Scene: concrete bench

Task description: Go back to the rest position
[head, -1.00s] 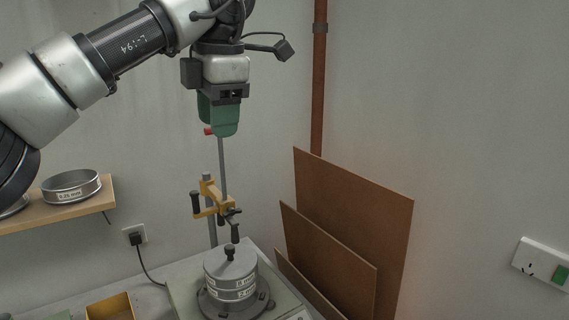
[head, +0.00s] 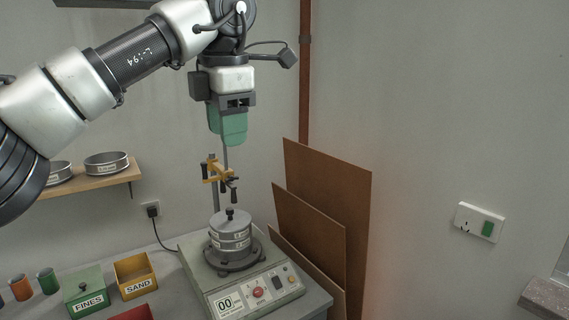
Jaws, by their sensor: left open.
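My left gripper (head: 229,138) shows in the head view with its green fingers pointing down. It hangs above the sieve shaker (head: 243,284), in front of the shaker's upright rod. It is open and nothing shows between its fingers. A stack of sieves (head: 230,235) with a lid and black knob stands on the shaker. The yellow clamp (head: 216,171) is on the rod below my gripper. My right gripper is out of view.
A FINES box (head: 86,292) and a SAND box (head: 136,277) stand left of the shaker. A wooden shelf (head: 105,179) holds sieves (head: 106,164). Brown boards (head: 335,215) lean on the wall at right. A wall socket (head: 479,222) is further right.

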